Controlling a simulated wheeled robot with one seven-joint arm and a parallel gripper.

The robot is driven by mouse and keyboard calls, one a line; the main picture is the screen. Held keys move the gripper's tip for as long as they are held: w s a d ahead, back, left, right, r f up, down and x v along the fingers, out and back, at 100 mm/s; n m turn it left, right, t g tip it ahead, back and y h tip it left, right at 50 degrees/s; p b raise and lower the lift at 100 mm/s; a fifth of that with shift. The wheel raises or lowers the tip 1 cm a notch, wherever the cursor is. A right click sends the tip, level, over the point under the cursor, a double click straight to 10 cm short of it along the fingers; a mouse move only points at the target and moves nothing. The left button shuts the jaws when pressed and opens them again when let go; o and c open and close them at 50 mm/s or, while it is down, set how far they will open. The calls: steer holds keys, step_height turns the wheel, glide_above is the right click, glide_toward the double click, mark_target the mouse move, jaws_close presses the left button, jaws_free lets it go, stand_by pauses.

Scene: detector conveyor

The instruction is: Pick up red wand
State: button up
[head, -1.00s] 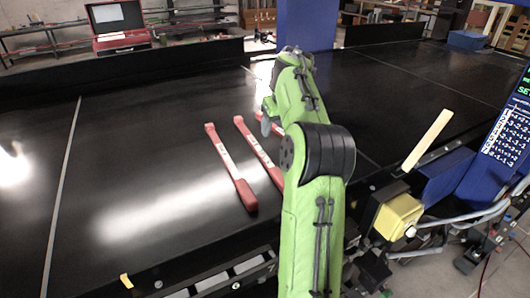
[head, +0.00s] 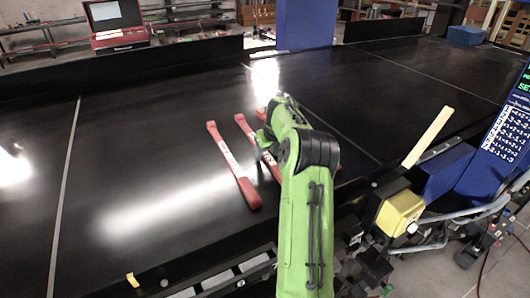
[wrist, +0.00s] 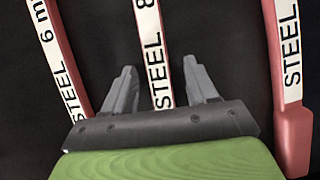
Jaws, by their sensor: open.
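Several red wands with white labels lie side by side on the black conveyor. The left wand (head: 234,166) is fully visible in the head view, and the middle wand (head: 246,131) is partly hidden by my arm. In the wrist view, the left wand (wrist: 58,60), the middle wand (wrist: 152,50) marked STEEL 8, and the right wand (wrist: 288,70) are spread across the picture. My gripper (wrist: 162,85) is open and empty, its two grey fingers on either side of the middle wand's label. Its height above the wand is hard to tell.
The black conveyor (head: 130,140) is bare to the left of the wands. A yellow box (head: 399,214) and a blue screen panel (head: 500,140) stand at the right edge. A blue post (head: 305,25) rises behind.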

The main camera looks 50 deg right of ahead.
steer(key=shift+a, duration=0.15)
steer(key=shift+c, duration=0.9)
jaws_close()
steer(key=shift+r, duration=0.1)
